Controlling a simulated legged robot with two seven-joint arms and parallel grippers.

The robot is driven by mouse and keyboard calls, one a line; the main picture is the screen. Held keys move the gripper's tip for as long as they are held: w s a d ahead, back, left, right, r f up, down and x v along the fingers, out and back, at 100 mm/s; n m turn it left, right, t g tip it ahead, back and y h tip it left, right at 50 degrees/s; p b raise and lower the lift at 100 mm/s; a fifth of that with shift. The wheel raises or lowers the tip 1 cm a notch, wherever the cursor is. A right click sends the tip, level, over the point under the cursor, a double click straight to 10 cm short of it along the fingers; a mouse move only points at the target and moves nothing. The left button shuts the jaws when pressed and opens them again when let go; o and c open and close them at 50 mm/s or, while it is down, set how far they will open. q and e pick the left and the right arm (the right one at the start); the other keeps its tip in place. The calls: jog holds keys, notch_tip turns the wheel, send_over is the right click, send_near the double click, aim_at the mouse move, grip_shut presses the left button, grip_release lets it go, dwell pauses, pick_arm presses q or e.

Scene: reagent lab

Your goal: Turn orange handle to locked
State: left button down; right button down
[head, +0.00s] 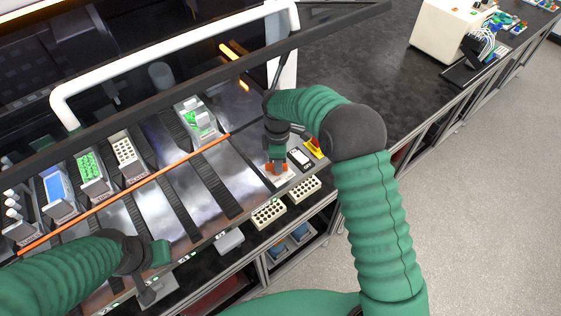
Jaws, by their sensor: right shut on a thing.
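The orange handle (270,168) is small and sits at the front right of the machine deck. My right gripper (277,165) reaches down on it from above and is shut on it; the fingers hide part of it. Whether the handle stands at locked cannot be read at this size. My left gripper (150,292) hangs low at the front left of the deck, near its front edge, away from the handle. Its fingers are small and partly hidden, so its opening is unclear.
Racks stand on the deck, with a blue trough (57,186), green-topped tubes (91,172) and a grey carrier (196,122). White well racks (268,214) lie by the front edge. A white frame bar (170,52) and dark rail (200,63) cross above. The black bench (350,60) has free room.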

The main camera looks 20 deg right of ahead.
jog(key=m, duration=0.3)
jog(key=a+m, duration=0.1)
jog(key=m, duration=0.1)
jog(key=shift+w+r, duration=0.2)
jog(key=shift+r, duration=0.05)
pick_arm(q)
jog(key=shift+s+a+r, duration=0.1)
jog(key=shift+a+r, duration=0.05)
jog(key=shift+a, duration=0.1)
pick_arm(e)
jog(key=m, duration=0.5)
jog(key=shift+d, duration=0.2)
jog(key=c, duration=1.6)
grip_release()
jog(key=shift+w, duration=0.1)
pick_arm(q)
jog(key=shift+w+a, duration=0.2)
jog(key=shift+w, duration=0.05)
pick_arm(e)
jog(key=shift+o, duration=1)
jog(key=shift+f, duration=0.2)
